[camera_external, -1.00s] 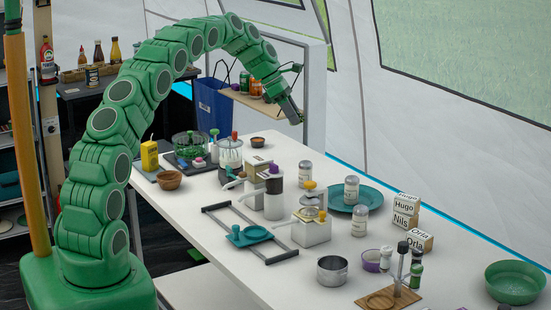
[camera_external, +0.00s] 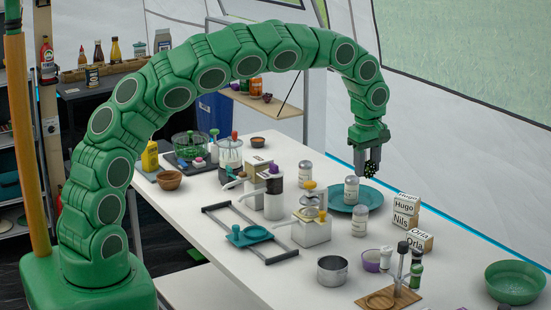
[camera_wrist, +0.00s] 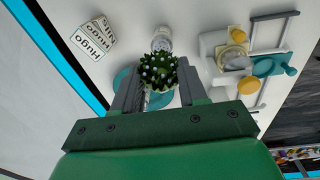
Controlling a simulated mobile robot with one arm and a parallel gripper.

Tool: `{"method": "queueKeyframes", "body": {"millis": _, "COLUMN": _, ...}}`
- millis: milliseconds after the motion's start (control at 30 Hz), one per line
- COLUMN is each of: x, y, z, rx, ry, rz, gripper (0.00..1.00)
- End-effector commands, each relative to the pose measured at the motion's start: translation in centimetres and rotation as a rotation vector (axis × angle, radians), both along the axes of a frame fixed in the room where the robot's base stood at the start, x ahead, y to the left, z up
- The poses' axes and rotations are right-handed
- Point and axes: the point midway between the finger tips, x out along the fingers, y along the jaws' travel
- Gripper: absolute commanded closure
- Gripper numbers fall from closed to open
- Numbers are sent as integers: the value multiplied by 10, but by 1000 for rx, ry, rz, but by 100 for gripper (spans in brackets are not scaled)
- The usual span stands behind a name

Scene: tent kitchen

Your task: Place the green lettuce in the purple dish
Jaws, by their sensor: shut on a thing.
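My gripper (camera_external: 369,168) points down above the white table, over the area of the teal plate and the shaker jars. It is shut on a round, spiky green thing with pale tips, which I take as the green lettuce (camera_wrist: 158,72); it sits between the two fingers in the wrist view. In the external view the held thing looks small and dark. The purple dish (camera_external: 372,262) is a small bowl with a pale inside, on the table nearer the camera than my gripper, right of a metal pot. I cannot make it out in the wrist view.
A teal plate (camera_external: 366,198) and several shaker jars (camera_external: 359,228) stand below my gripper. Name boxes (camera_external: 405,211) are to the right. A metal pot (camera_external: 332,269) and a wooden stand with a tall mill (camera_external: 401,265) flank the dish. A green bowl (camera_external: 513,284) is far right.

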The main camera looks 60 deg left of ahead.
Motion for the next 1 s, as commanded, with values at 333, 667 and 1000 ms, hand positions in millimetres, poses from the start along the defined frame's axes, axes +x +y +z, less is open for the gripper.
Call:
{"method": "queueKeyframes", "body": {"millis": 333, "x": -40, "y": -84, "z": -9, "rx": 152, "ry": -74, "rz": -256, "gripper": 87}}
{"method": "queueKeyframes", "body": {"millis": 667, "x": -68, "y": -130, "z": -13, "rx": 231, "ry": -138, "rz": -420, "gripper": 87}}
{"method": "queueKeyframes", "body": {"millis": 1000, "x": -76, "y": -140, "z": -49, "rx": 267, "ry": -164, "rz": -462, "gripper": 87}}
